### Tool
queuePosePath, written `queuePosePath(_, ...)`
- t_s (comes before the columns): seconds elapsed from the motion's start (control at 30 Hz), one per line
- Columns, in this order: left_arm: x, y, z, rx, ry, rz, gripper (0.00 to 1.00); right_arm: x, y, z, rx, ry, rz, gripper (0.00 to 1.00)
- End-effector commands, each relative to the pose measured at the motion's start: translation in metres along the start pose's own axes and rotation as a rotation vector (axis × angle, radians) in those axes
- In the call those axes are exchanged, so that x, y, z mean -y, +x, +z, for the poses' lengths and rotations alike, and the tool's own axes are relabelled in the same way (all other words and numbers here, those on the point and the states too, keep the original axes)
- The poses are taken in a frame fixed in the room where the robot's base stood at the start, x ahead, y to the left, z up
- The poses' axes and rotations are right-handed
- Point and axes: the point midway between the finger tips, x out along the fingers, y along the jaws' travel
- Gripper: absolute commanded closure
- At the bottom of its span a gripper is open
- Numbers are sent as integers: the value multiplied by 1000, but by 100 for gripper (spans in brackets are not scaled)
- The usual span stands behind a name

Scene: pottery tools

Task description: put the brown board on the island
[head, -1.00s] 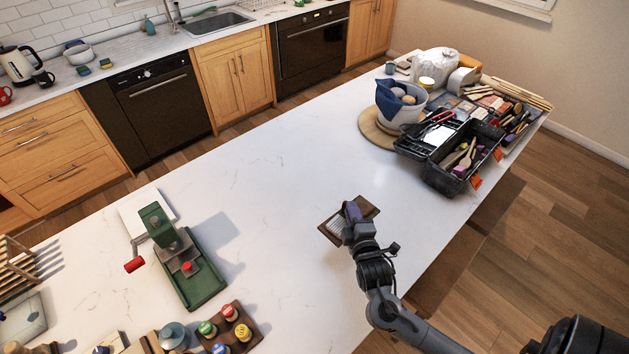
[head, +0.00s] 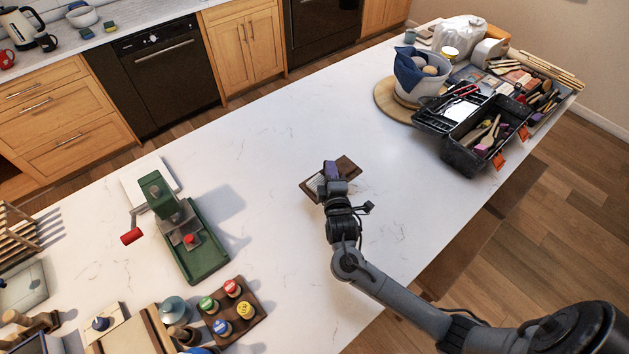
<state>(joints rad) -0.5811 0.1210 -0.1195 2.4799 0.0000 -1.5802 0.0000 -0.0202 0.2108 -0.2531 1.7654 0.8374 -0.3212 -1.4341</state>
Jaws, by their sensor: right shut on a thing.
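The brown board (head: 347,168) is a small, dark brown, flat piece with a pale ribbed patch on its left part. It is over the middle of the white island top (head: 285,135); I cannot tell whether it touches the surface or is held just above it. My right gripper (head: 333,180) is shut on the board, coming from the front right, and hides part of it. A purple piece (head: 331,168) shows at the gripper's tip; I cannot tell what it belongs to. My left gripper is not in view.
A green press with a red handle (head: 205,252) stands at the left, with a rack of coloured-top jars (head: 259,305) in front. An open black toolbox (head: 455,155) and a white pot with blue cloth (head: 405,90) stand at the back right. The island around the board is clear.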

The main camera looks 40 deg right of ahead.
Motion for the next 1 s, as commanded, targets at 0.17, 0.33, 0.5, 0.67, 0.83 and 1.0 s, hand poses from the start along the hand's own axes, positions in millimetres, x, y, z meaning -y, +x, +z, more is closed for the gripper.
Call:
queuePosePath(0.17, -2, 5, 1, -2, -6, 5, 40, 19, 17, -27, 0, 2, 2, 100)
queuePosePath(0.33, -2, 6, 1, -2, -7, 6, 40, 28, 24, -38, 0, 2, 2, 100)
queuePosePath(0.5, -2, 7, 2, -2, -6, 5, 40, 35, 26, -40, 0, 1, 2, 100)
queuePosePath(0.67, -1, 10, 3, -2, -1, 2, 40, 56, 28, -38, 0, 0, 1, 100)
queuePosePath(0.83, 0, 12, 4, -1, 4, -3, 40, 69, 29, -37, 0, 1, 3, 100)
queuePosePath(1.0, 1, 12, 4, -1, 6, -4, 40, 70, 29, -37, -1, 2, 3, 100)
